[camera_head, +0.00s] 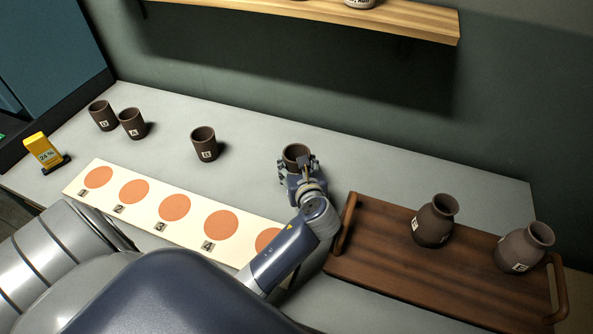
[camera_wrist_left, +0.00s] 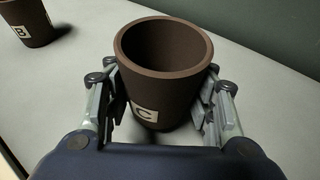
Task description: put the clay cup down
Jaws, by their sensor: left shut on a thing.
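A dark brown clay cup (camera_wrist_left: 166,75) with a white label "C" stands upright between the fingers of my left gripper (camera_wrist_left: 163,108) in the wrist view. The fingers are shut on its two sides. In the head view the same cup (camera_head: 295,152) is at the back middle of the grey table (camera_head: 250,125), right of the other cups, with my left gripper (camera_head: 298,168) in front of it. The cup is at or very near the table surface; I cannot tell if its base touches. My right gripper is not in view.
Cups labelled D (camera_head: 102,116), A (camera_head: 132,124) and B (camera_head: 204,144) stand left. A white board (camera_head: 155,192) with numbered orange circles lies in front. A wooden tray (camera_head: 375,238) with two vases (camera_head: 435,221) is at right. A yellow device (camera_head: 42,149) stands far left. A shelf (camera_head: 420,22) hangs above.

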